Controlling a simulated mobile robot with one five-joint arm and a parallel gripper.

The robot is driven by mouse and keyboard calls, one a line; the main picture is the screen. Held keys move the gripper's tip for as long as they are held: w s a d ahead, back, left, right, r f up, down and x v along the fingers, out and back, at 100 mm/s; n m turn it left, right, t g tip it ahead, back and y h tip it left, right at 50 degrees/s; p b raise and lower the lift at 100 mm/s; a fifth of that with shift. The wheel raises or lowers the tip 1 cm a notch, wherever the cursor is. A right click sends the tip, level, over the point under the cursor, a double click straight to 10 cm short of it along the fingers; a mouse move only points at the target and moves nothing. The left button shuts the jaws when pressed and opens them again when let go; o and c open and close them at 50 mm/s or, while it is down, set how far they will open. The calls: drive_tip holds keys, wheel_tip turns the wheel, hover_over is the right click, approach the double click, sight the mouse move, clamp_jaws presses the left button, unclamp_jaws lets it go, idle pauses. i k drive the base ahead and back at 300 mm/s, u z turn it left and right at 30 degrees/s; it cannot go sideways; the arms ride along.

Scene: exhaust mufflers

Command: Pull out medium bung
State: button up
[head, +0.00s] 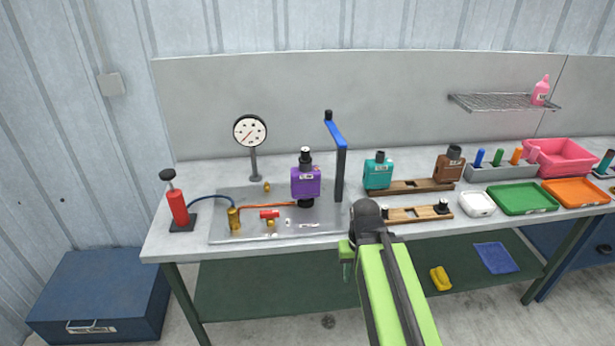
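The purple muffler (305,183) stands on the grey test plate, with a dark stopper-like piece (305,156) at its top and another dark piece (306,203) under it. A small wooden rack (415,214) on the bench holds two small dark plugs, one (442,206) at its right end. I cannot tell which dark piece is the medium bung. My gripper (367,214) is at the bench's front edge, just left of the small rack and right of the plate. Its fingers are not clear, and I see nothing held in it.
The blue-handled clamp post (337,155) stands right of the purple muffler. Teal (377,175) and brown (448,168) mufflers stand on a wooden base behind the small rack. A gauge (250,131), a red pump (178,205) and coloured trays (521,198) flank the area.

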sight(305, 158)
drive_tip(key=k, duration=0.7)
drive_tip(key=u, duration=0.35)
drive_tip(key=i, duration=1.05)
drive_tip(key=u, duration=0.8)
drive_tip(key=i, duration=0.65)
drive_tip(key=u, duration=0.25)
